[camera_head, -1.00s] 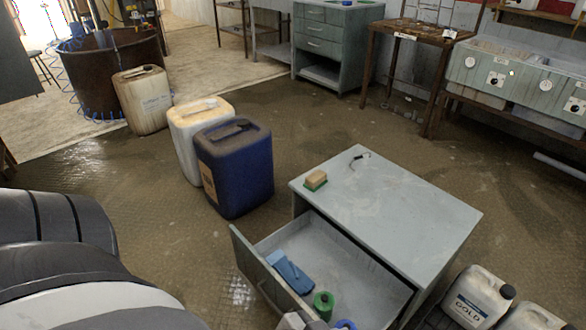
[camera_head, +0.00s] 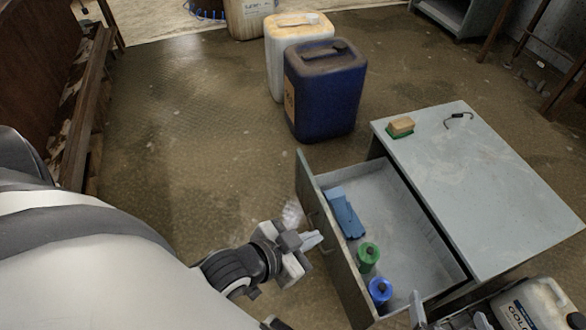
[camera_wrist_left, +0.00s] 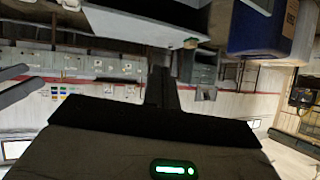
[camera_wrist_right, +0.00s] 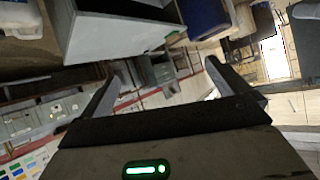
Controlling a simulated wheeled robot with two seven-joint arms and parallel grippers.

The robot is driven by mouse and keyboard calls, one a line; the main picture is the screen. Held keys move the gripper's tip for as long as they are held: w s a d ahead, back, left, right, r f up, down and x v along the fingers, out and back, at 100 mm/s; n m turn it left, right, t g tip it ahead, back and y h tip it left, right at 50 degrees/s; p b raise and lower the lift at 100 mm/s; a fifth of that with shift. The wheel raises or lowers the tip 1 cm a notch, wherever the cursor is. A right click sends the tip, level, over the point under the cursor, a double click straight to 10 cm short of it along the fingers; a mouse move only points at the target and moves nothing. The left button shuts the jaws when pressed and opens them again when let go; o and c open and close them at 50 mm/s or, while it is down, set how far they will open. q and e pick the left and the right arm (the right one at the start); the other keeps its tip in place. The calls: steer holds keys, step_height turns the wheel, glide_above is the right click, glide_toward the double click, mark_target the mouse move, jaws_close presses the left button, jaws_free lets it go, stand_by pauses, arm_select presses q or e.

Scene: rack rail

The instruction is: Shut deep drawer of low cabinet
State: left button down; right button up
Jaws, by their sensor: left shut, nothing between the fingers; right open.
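The low grey cabinet (camera_head: 480,190) stands at the right in the head view. Its deep drawer (camera_head: 398,208) is pulled out to the left, with its front panel (camera_head: 335,240) facing my left arm. Inside lie a blue item (camera_head: 345,212), a green container (camera_head: 368,256) and a blue container (camera_head: 380,290). My left gripper (camera_head: 314,240) is shut and empty, just outside the front panel near its handle; I cannot tell if it touches. Its closed fingers show in the left wrist view (camera_wrist_left: 161,88). My right gripper (camera_wrist_right: 168,88) is open and empty, partly seen at the head view's bottom edge.
A sponge (camera_head: 400,127) and a dark hook-like piece (camera_head: 458,120) lie on the cabinet top. A blue canister (camera_head: 325,95) and a white one (camera_head: 285,60) stand behind the drawer. A white jug (camera_head: 535,308) stands at bottom right. Floor left of the drawer is clear.

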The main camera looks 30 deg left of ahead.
arm_select(q)
steer(key=w+a+f+m+t+h+b, duration=0.1)
steer(key=w+a+f+m+b, duration=0.15)
steer(key=f+m+b, duration=0.45)
steer(key=w+a+f+m+h+b, duration=0.1)
steer(key=a+f+m+b, duration=0.3)
steer(key=f, duration=0.5)
steer(key=m+h+b, duration=0.3)
steer(key=m+b, duration=0.6)
steer(key=b, duration=0.1)
glide_toward(326, 218)
steer(key=shift+g, duration=0.3)
steer(key=b+x, duration=0.2)
steer(key=x, duration=0.1)
steer(key=b+x, duration=0.2)
steer(key=shift+w+d+r+b, duration=0.1)
steer(key=shift+w+d+b, duration=0.15)
steer(key=shift+w+b, duration=0.15)
steer(key=shift+w+d, duration=0.2)
steer(key=shift+w, duration=0.05)
arm_select(e)
steer(key=w+a+f+t+y, duration=0.2)
steer(key=a+f+t+y, duration=0.2)
steer(key=a+f+y, duration=0.1)
steer(key=shift+w+a+f+m+y, duration=0.35)
steer(key=shift+a+f, duration=0.2)
steer(key=shift+f, duration=0.5)
